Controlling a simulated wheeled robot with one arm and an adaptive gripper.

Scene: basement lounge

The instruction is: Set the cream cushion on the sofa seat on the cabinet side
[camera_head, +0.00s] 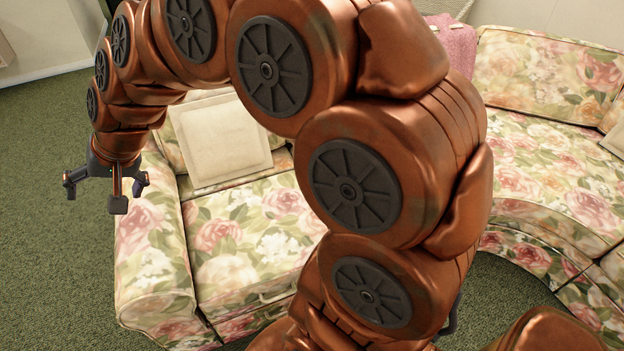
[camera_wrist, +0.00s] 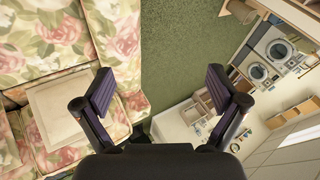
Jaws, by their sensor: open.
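A square cream cushion (camera_head: 220,138) leans against the backrest at the left end of the floral sofa (camera_head: 245,265). My arm hides part of the sofa around it. In the wrist view the cushion (camera_wrist: 62,108) lies to the left of the fingers, on the floral sofa (camera_wrist: 60,30). My gripper (camera_head: 106,192) hangs pointing down near the sofa's left armrest, apart from the cushion. In the wrist view my gripper (camera_wrist: 160,95) is open and empty, with green carpet between the fingers. Which piece is the cabinet I cannot tell.
A pink throw (camera_head: 458,45) hangs over the backrest. Green carpet (camera_head: 40,220) is clear at the left. Washing machines (camera_wrist: 272,62) show in the wrist view.

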